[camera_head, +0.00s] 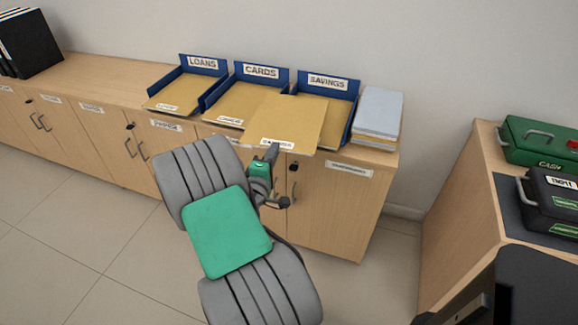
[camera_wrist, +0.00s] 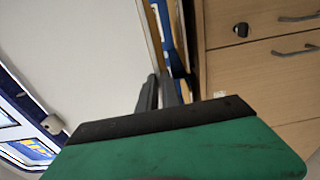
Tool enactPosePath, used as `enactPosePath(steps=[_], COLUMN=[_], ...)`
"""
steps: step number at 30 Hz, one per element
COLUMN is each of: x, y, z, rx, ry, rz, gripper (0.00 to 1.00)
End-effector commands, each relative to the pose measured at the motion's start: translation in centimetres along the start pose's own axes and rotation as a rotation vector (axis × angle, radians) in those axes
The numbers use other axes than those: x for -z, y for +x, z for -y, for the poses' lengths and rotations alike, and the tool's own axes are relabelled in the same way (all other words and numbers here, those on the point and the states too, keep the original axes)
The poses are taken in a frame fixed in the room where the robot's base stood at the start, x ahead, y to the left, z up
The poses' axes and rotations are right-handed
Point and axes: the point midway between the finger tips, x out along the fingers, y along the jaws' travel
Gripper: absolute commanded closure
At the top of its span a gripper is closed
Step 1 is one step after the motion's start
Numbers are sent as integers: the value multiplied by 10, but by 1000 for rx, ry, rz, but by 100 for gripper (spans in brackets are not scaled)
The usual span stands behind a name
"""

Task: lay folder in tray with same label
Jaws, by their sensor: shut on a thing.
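My gripper (camera_head: 272,152) is shut on the near edge of a tan folder (camera_head: 285,120) and holds it in front of the trays. The folder's label is too small to read. Three blue trays stand in a row on the counter: LOANS (camera_head: 204,64), CARDS (camera_head: 262,72) and SAVINGS (camera_head: 328,82). Tan folders lie in the LOANS tray (camera_head: 182,92), the CARDS tray (camera_head: 228,108) and the SAVINGS tray (camera_head: 338,118). The held folder overlaps the CARDS and SAVINGS trays in the head view and hides parts of both. In the wrist view my gripper's fingers (camera_wrist: 158,92) show.
A stack of grey and tan folders (camera_head: 379,112) stands right of the SAVINGS tray. Black binders (camera_head: 28,42) stand at the far left. A green CASH box (camera_head: 540,142) and a black box (camera_head: 552,195) sit on the right counter. The counter left of the trays is clear.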

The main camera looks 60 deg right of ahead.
Motion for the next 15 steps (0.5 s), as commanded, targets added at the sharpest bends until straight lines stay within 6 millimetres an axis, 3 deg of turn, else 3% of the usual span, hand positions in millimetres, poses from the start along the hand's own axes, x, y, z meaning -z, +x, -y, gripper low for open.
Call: enactPosePath(steps=[2, 6, 9, 15], x=[-25, -49, -48, -48], y=[9, 16, 16, 21], z=[9, 15, 25, 28], rx=[-1, -1, -1, -1], ry=[-1, 0, 0, 0], rz=[51, 99, 96, 95], gripper=[100, 100, 100, 100])
